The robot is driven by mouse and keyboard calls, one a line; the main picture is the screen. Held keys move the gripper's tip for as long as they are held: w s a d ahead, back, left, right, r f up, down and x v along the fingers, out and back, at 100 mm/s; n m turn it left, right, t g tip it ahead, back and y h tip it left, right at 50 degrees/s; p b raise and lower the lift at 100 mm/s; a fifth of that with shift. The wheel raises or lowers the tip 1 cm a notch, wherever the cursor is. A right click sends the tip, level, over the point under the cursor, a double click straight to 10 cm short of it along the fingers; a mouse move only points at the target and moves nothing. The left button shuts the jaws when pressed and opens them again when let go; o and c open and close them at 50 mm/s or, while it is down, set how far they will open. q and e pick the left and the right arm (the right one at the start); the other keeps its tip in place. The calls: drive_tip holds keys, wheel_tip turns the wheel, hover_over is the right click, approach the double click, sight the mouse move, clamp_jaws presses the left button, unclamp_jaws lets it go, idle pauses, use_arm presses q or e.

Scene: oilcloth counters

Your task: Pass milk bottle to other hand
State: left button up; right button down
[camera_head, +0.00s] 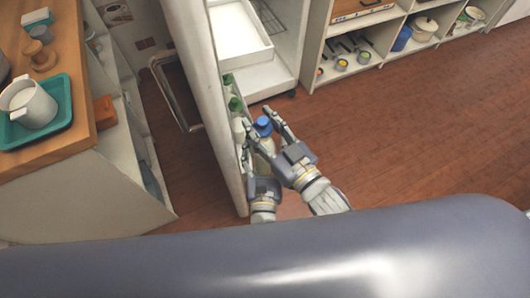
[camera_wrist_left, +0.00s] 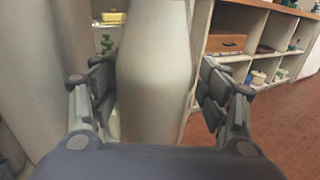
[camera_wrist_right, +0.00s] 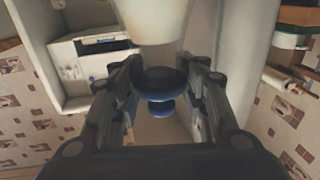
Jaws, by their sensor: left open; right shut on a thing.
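The milk bottle is pale with a blue cap (camera_head: 263,126), and it is held beside the open fridge door. My right gripper (camera_head: 257,120) is shut on it near the cap; the right wrist view shows the blue cap (camera_wrist_right: 162,84) between the fingers, with the pale body beyond. My left gripper (camera_head: 257,165) is lower and close by. In the left wrist view the bottle's pale body (camera_wrist_left: 154,75) stands between the open left fingers, with a gap visible on the right side. The bottle's lower part is mostly hidden in the head view.
The fridge door (camera_head: 205,90) with green-capped items on its shelves (camera_head: 234,103) stands close on the left. A wooden counter with a teal tray (camera_head: 62,112) and white mug (camera_head: 30,105) is further left. Open shelves (camera_head: 385,55) line the back. The floor at right is clear.

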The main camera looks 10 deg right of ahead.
drive_tip(key=shift+r, duration=0.2)
use_arm(q)
drive_tip(key=c, duration=1.3)
drive_tip(key=shift+d+r, duration=0.1)
drive_tip(key=shift+r, duration=0.15)
drive_tip(key=shift+c, duration=1.4)
use_arm(e)
drive_tip(key=c, duration=1.3)
unclamp_jaws()
drive_tip(key=shift+a, duration=0.1)
drive_tip(key=o, duration=0.5)
drive_tip(key=shift+c, duration=0.2)
drive_tip(key=shift+f, duration=0.1)
drive_tip(key=shift+s, duration=0.1)
